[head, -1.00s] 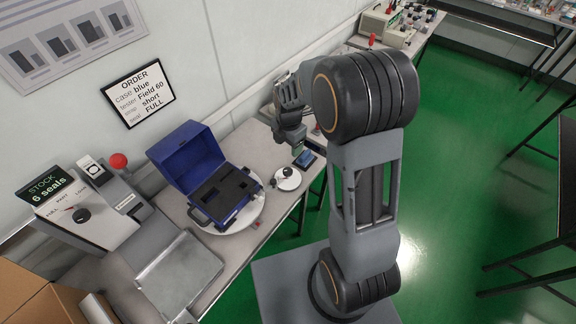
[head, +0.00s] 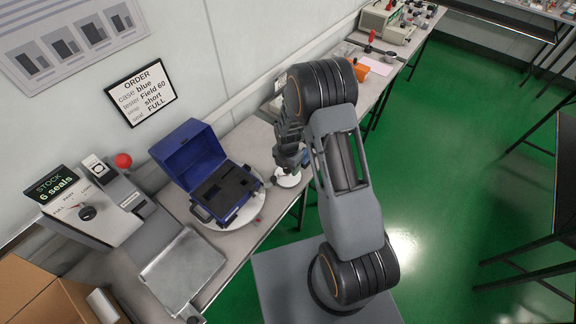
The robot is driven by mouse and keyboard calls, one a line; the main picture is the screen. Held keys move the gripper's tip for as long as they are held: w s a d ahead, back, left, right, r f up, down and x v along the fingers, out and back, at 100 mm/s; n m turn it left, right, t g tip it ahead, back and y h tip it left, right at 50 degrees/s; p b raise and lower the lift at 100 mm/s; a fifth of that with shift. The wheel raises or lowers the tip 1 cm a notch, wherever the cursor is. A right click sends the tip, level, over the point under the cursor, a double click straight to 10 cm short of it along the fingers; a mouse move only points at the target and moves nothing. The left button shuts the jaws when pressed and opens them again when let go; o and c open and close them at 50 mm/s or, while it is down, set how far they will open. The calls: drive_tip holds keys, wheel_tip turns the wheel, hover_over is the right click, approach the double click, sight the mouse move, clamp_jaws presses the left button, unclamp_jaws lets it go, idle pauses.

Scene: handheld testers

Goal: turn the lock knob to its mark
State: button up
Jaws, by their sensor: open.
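A small round white disc (head: 287,182) stands on the bench near its front edge, right of the blue case. My gripper (head: 289,168) is open, pointing down right over this disc. It hides the black knob in the disc's middle, so the knob's angle and any mark cannot be read; I cannot tell whether the fingers touch it. A bigger grey machine at the left has a black dial (head: 87,212) with words around it, well away from my gripper. Which of the two is the lock knob is not labelled legibly.
An open blue case (head: 203,165) with dark foam sits on a round white plate (head: 250,209) left of my gripper. Something blue (head: 308,158) shows partly behind my arm. A metal tray (head: 182,268) lies at the front left. An orange object (head: 360,72) is farther back.

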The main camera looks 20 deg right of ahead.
drive_tip(key=shift+f, duration=0.4)
drive_tip(key=shift+c, duration=0.5)
drive_tip(key=c, duration=0.8)
